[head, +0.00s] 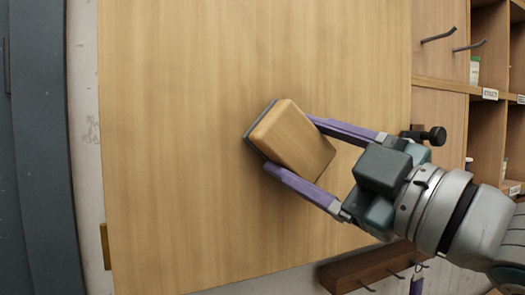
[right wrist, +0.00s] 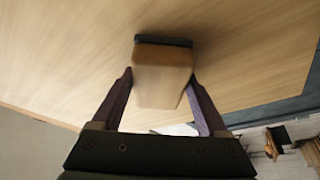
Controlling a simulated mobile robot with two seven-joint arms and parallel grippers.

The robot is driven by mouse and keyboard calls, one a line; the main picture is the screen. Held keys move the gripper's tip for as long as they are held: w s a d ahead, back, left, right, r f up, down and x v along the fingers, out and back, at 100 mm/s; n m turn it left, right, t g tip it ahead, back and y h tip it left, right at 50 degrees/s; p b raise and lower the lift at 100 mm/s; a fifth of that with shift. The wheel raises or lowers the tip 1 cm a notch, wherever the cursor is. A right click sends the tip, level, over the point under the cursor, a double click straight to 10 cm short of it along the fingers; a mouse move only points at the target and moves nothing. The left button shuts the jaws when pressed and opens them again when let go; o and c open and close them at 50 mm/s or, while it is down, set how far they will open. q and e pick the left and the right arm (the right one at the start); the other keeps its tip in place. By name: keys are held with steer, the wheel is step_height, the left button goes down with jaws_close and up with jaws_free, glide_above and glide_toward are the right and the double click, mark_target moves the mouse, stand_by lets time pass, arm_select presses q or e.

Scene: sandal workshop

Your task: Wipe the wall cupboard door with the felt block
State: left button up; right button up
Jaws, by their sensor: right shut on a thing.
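The wall cupboard door (head: 190,130) is a broad pale wooden panel filling most of the head view; it also spans the top of the right wrist view (right wrist: 70,60). The felt block (head: 297,140) has a wooden body with a dark grey felt face. My right gripper (head: 289,143) is shut on it, one purple finger on each side. In the right wrist view the block (right wrist: 163,75) sits between the fingers with its felt toward the door. I cannot tell whether the felt touches the door. My left gripper is not in view.
A black knob (head: 436,136) shows beside my right gripper. Wooden pigeonhole shelves (head: 490,120) and metal hooks (head: 438,37) are at the right. A brown hook rail (head: 350,270) is at the lower right. A dark grey panel (head: 42,140) stands at the left.

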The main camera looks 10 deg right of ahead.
mark_target(208, 143)
steer(key=shift+w+d, duration=0.35)
steer(key=shift+d, duration=0.4)
steer(key=shift+s+a, duration=0.15)
steer(key=shift+a, duration=0.35)
steer(key=shift+s+a, duration=0.15)
steer(key=shift+a, duration=0.35)
steer(key=shift+s+a+p, duration=0.15)
steer(key=shift+s+a, duration=0.15)
steer(key=shift+a, duration=0.5)
steer(key=shift+s+a+p, duration=0.1)
steer(key=shift+s+a, duration=0.15)
steer(key=shift+a, duration=0.6)
steer(key=shift+s+a+p, duration=0.15)
steer(key=shift+s+a, duration=0.15)
steer(key=shift+a, duration=0.5)
steer(key=shift+s+a, duration=0.2)
steer(key=shift+a, duration=0.55)
steer(key=shift+s+a, duration=0.15)
steer(key=shift+a, duration=0.75)
steer(key=shift+s, duration=0.15)
steer(key=shift+s, duration=0.3)
steer(key=shift+s+d+p, duration=0.25)
steer(key=shift+s+d, duration=0.05)
steer(key=shift+s, duration=0.5)
steer(key=shift+s+d+p, duration=0.2)
steer(key=shift+s+d, duration=0.15)
steer(key=shift+s, duration=0.5)
steer(key=shift+s+d+p, duration=0.25)
steer(key=shift+s+d, duration=0.05)
steer(key=shift+s, duration=0.5)
